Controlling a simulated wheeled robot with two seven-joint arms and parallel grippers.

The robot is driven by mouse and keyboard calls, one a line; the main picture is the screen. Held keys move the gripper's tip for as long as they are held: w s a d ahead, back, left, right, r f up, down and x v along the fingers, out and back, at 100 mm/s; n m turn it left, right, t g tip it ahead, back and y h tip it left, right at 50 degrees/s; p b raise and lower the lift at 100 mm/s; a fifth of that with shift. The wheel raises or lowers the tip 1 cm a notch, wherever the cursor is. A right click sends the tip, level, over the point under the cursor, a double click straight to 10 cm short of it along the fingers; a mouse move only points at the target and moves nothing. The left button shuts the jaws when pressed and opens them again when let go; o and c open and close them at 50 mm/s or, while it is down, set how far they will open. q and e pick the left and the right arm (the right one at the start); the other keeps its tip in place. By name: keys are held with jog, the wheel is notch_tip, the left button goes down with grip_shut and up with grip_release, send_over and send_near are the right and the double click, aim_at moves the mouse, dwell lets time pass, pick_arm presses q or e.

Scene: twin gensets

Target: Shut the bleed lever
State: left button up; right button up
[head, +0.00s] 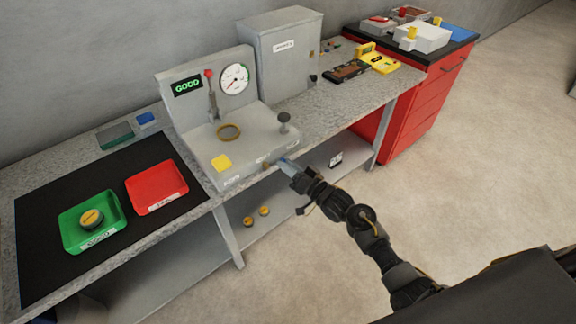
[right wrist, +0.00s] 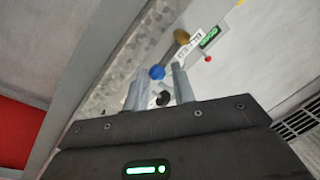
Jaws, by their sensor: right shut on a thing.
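The grey test rig (head: 215,140) stands on the bench. It has a green GOOD display, a round gauge and a red-tipped upright lever on it. My right gripper (head: 285,162) is at the rig's front edge, by its small labels. In the right wrist view, the fingers of my right gripper (right wrist: 157,84) are on either side of a blue knob (right wrist: 157,72), which I take to be the bleed lever's end. The gripper is shut on it. The lever's arm and angle are mostly hidden. My left gripper is not in view.
A brass part (right wrist: 181,36) is close beyond the fingers. On the bench are a green tray (head: 75,238) holding a brass-coloured cap, a red tray (head: 150,205) and a grey cabinet (head: 270,70). A red drawer unit (head: 410,110) stands right. The floor in front is clear.

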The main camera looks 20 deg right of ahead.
jog(key=shift+f, duration=0.2)
jog(key=o, duration=1)
jog(key=shift+a, duration=0.1)
jog(key=shift+r, duration=0.1)
jog(key=b+v, duration=0.1)
jog(key=v, duration=0.9)
jog(key=shift+s+d, duration=0.2)
jog(key=shift+s, duration=0.1)
